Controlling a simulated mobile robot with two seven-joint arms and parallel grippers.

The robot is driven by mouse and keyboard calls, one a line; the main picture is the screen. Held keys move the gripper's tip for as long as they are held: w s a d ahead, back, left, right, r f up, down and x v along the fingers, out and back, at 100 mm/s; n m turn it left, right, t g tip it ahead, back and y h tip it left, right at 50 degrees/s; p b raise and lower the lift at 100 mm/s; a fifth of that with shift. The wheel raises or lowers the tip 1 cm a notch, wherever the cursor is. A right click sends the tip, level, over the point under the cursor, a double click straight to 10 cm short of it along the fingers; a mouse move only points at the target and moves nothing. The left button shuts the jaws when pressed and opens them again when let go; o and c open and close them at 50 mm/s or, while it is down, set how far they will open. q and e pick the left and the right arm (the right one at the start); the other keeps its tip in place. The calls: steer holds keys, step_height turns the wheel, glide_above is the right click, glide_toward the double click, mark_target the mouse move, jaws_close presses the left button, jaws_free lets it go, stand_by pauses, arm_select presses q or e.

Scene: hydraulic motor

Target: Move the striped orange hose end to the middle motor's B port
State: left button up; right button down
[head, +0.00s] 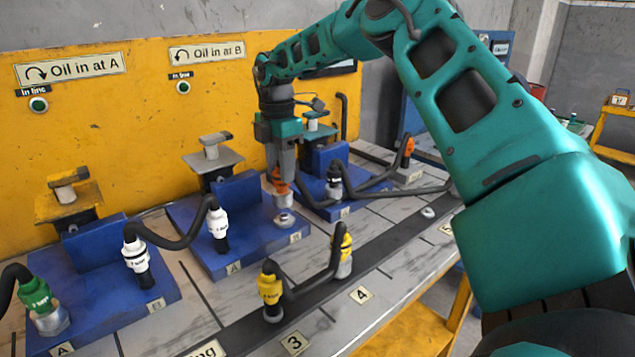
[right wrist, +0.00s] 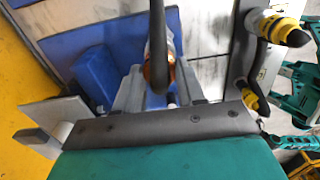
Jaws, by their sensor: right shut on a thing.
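My right gripper (head: 281,185) comes down over the middle blue motor base (head: 255,240), shut on an orange hose end (head: 278,190). The held end is upright, a little above and slightly left of the round metal B port (head: 285,218), which looks bare; the B label (head: 295,237) is beside it. In the right wrist view, the orange end (right wrist: 157,70) sits between the fingers, with its dark hose (right wrist: 157,25) rising toward the camera. Stripes on it are too small to make out. My left gripper is not in view.
A white hose end (head: 218,222) stands on the middle motor's A side. Another orange end (head: 407,148) stands at the right. Yellow hose ends (head: 270,285) stand in front on the dark strip. White and green ends stand on the left motor. Dark hoses lie across the right base.

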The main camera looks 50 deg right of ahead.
steer(key=shift+f+b, duration=0.45)
steer(key=shift+f, duration=0.55)
steer(key=shift+b, duration=0.35)
steer(key=shift+f+b, duration=0.65)
steer(key=shift+f, duration=0.3)
steer(key=c, duration=0.8)
jaws_free()
steer(key=shift+r, duration=0.2)
steer(key=shift+c, duration=0.2)
steer(key=shift+o, duration=1.3)
steer(key=shift+f, duration=0.1)
